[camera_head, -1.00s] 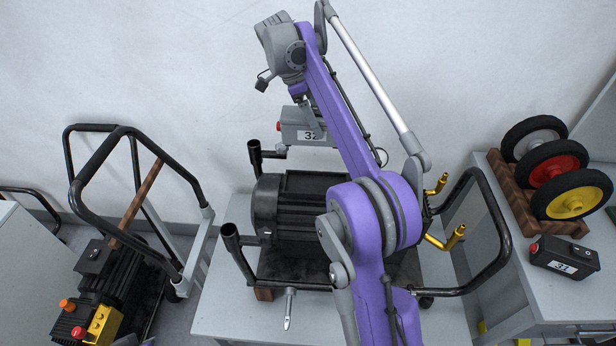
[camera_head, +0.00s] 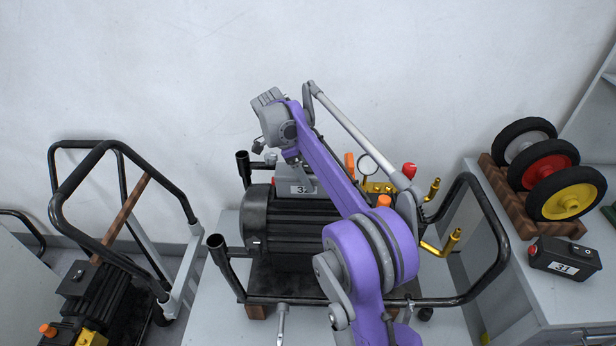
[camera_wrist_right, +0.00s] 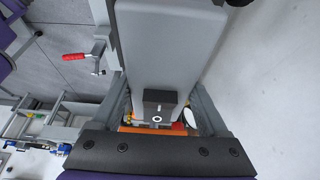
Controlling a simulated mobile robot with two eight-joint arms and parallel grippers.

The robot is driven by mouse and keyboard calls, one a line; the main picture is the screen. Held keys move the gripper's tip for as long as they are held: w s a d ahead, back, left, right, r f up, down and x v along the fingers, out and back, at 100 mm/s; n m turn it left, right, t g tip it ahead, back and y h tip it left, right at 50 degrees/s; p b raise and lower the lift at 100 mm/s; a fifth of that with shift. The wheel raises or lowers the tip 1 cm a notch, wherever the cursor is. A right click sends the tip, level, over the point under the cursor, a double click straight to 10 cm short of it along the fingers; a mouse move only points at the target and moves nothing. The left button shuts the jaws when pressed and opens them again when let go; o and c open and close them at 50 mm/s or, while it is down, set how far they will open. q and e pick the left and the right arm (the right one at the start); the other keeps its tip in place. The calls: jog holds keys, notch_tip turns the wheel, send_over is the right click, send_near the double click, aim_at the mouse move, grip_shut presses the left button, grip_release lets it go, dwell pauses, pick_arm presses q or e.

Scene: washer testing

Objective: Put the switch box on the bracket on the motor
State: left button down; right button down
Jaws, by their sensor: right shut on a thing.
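The switch box, grey with a red button and a label reading 32 (camera_head: 290,187), is at the top back edge of the black motor (camera_head: 283,226). My right gripper (camera_head: 307,170) is shut on it, partly hidden behind my purple arm. In the right wrist view, the grey box (camera_wrist_right: 170,45) fills the space between the fingers (camera_wrist_right: 165,103). The bracket is not clearly visible, and I cannot tell whether the box touches it or the motor. My left gripper is not in view.
The motor stands on a cart with black handles (camera_head: 487,240). Brass fittings, a gauge (camera_head: 366,166) and a red knob (camera_head: 409,170) rise behind my arm. Another box labelled 31 (camera_head: 563,260) and wheels on a wooden rack (camera_head: 500,190) are at right. Another cart (camera_head: 120,215) stands at left.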

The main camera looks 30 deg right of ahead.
jog(key=shift+s+f, duration=0.1)
jog(key=shift+f, duration=0.1)
grip_release()
